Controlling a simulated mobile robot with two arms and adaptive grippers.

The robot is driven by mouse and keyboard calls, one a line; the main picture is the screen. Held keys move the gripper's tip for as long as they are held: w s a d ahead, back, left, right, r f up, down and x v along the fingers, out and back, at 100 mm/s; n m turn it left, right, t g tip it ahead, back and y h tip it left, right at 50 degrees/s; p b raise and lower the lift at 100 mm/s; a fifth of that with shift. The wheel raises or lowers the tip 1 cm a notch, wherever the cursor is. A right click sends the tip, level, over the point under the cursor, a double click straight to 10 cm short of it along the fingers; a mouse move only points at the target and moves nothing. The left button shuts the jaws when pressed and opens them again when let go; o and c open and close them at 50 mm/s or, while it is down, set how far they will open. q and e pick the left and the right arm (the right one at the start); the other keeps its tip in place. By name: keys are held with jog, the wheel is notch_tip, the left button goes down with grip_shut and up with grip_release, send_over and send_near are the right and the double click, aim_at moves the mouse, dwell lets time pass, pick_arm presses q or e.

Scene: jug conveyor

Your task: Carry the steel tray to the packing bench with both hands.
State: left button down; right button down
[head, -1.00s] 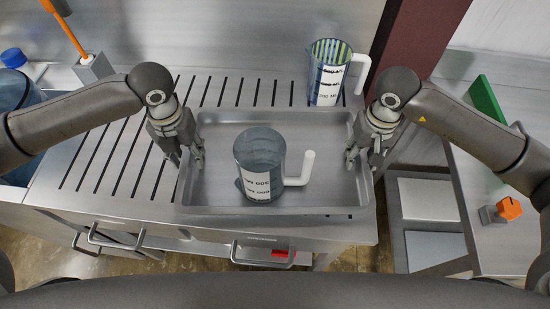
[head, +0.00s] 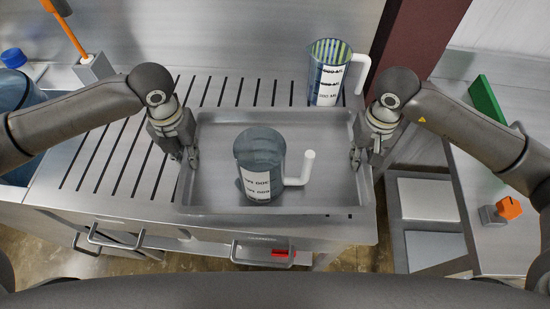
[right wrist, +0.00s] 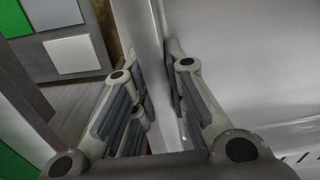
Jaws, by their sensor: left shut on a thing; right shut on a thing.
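The steel tray (head: 215,197) lies on the slatted steel counter, with a clear jug (head: 258,165) with a white handle standing in it. My left gripper (head: 188,160) is shut on the tray's left wall. My right gripper (head: 361,160) is shut on the tray's right wall. In the right wrist view my right gripper (right wrist: 160,95) has its fingers on both sides of the tray wall (right wrist: 150,60). The packing bench is probably the steel bench (head: 470,215) at the right; its identity is not certain.
Another jug (head: 327,75) with a white handle stands on the counter (head: 90,190) behind the tray. A blue-capped container (head: 15,85) is at the left. A green panel (head: 487,98) and an orange-topped item (head: 508,208) are on the right bench. A dark red column (head: 415,40) rises behind.

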pick_arm(q)
jog(key=shift+w+r, duration=0.1)
jog(key=shift+r, duration=0.2)
pick_arm(e)
jog(key=shift+r, duration=0.3)
